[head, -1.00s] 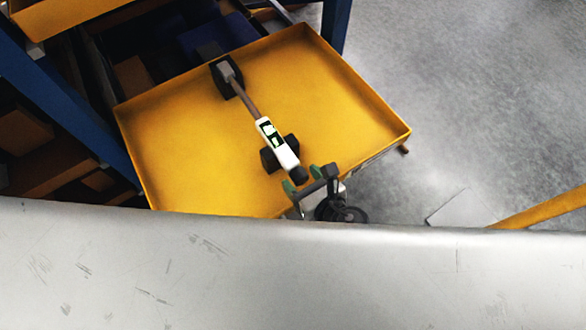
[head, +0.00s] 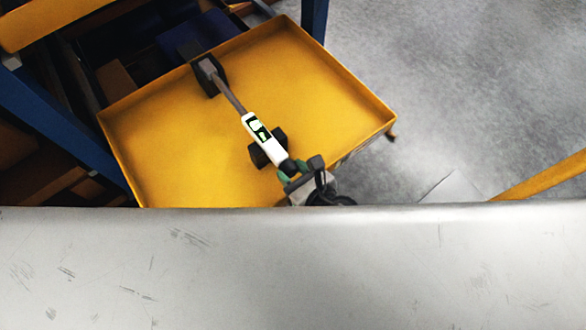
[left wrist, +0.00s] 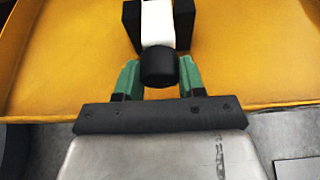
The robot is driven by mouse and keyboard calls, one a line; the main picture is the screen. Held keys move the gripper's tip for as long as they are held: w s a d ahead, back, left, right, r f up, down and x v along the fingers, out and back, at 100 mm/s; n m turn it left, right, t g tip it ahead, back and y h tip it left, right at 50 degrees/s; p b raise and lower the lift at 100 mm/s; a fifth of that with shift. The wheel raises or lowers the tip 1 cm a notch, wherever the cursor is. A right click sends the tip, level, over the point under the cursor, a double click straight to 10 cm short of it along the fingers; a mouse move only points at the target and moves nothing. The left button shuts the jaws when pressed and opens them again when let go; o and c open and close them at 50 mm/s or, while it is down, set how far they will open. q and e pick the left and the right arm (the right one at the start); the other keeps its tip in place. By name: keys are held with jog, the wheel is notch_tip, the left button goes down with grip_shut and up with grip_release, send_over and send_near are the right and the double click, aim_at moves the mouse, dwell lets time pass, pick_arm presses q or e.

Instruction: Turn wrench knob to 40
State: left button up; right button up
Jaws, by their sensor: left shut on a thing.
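The wrench (head: 264,138) has a white body with a lit green display and a grey shaft. It lies across black supports (head: 268,148) in a yellow tray (head: 330,85). Its reading is too small to make out. The black wrench knob (head: 289,166) is at the near end, over the tray's front edge. It shows in the left wrist view (left wrist: 158,66) with a green finger on each side. My left gripper (left wrist: 158,82) is shut on the knob. My right gripper is not in view.
A blue rack post (head: 60,120) stands left of the tray, with dark shelves and brown boxes behind it. A yellow bar (head: 545,177) is at the right. Grey floor (head: 460,80) lies open right of the tray.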

pick_arm(q)
jog(key=shift+r+n+p, duration=0.2)
jog(key=shift+n+p, duration=0.2)
jog(key=shift+p, duration=0.25)
jog(key=shift+n+t+h+p, duration=0.4)
jog(key=shift+n+p, duration=0.1)
jog(key=shift+a+f+n+t+h+p, duration=0.15)
jog(key=shift+n+t+h+p, duration=0.3)
jog(key=shift+n, duration=0.45)
jog(key=o, duration=0.9)
jog(key=shift+f, duration=0.1)
jog(key=shift+s+f, duration=0.1)
